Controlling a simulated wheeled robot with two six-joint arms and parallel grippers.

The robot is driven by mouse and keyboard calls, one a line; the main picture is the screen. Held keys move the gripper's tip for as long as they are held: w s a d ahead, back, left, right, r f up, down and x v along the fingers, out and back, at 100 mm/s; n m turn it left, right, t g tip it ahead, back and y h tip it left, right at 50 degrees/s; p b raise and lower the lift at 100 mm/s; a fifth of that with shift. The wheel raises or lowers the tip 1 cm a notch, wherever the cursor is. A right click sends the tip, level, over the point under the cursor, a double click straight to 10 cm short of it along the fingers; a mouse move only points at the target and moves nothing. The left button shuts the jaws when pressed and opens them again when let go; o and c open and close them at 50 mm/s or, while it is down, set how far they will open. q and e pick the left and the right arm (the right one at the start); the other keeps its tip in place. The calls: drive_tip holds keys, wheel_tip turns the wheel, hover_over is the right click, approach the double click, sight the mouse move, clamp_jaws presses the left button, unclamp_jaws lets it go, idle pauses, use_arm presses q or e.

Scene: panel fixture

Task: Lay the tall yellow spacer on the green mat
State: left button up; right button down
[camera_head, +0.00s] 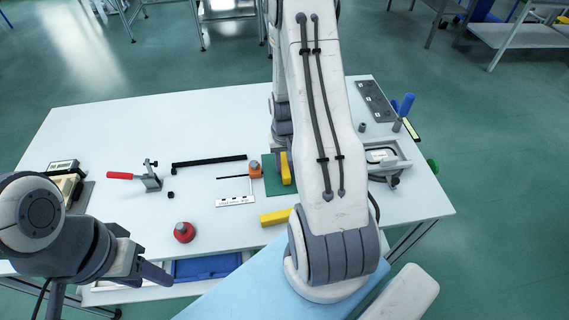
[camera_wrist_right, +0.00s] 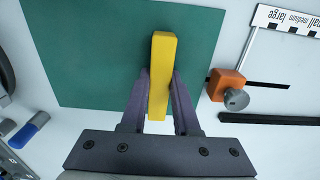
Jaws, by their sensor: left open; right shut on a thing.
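The yellow spacer (camera_head: 286,168) is between the fingers of my right gripper (camera_wrist_right: 160,88), which is shut on it. The spacer also shows in the right wrist view (camera_wrist_right: 163,50), over the green mat (camera_wrist_right: 85,55). I cannot tell whether it touches the mat. In the head view the mat (camera_head: 274,184) is partly hidden by my right arm, and so is most of the right gripper. A second yellow block (camera_head: 276,217) lies on the table in front of the mat. My left gripper (camera_head: 150,272) is open and empty near the table's front left.
An orange block with a knob (camera_head: 255,169) and a scale label (camera_head: 235,201) are left of the mat. A red-handled clamp (camera_head: 145,177), a red knob (camera_head: 184,232) and a blue tray (camera_head: 205,268) are further left and front. A grey fixture (camera_head: 388,158) stands at the right.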

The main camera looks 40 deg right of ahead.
sight(285, 164)
drive_tip(key=shift+f, duration=0.2)
drive_tip(key=c, duration=0.7)
unclamp_jaws()
drive_tip(key=shift+r, duration=0.1)
drive_tip(key=shift+o, duration=0.2)
drive_tip(key=shift+r, duration=0.1)
wheel_tip(285, 164, up, 12)
drive_tip(key=s+a+r+n, duration=0.1)
drive_tip(key=a+r+n, duration=0.25)
drive_tip(key=a, duration=0.65)
drive_tip(key=s+a+r+n, duration=0.2)
drive_tip(key=a+r+n, duration=0.15)
drive_tip(key=a, duration=0.75)
drive_tip(key=s+a+r+n+y, duration=0.1)
drive_tip(key=s+a+r+n, duration=0.1)
drive_tip(key=s+a+n, duration=0.4)
drive_tip(key=s+a, duration=0.4)
drive_tip(key=s, duration=0.3)
drive_tip(key=shift+s+r+n, duration=0.15)
drive_tip(key=shift+r+n, duration=0.2)
drive_tip(key=shift+n, duration=0.05)
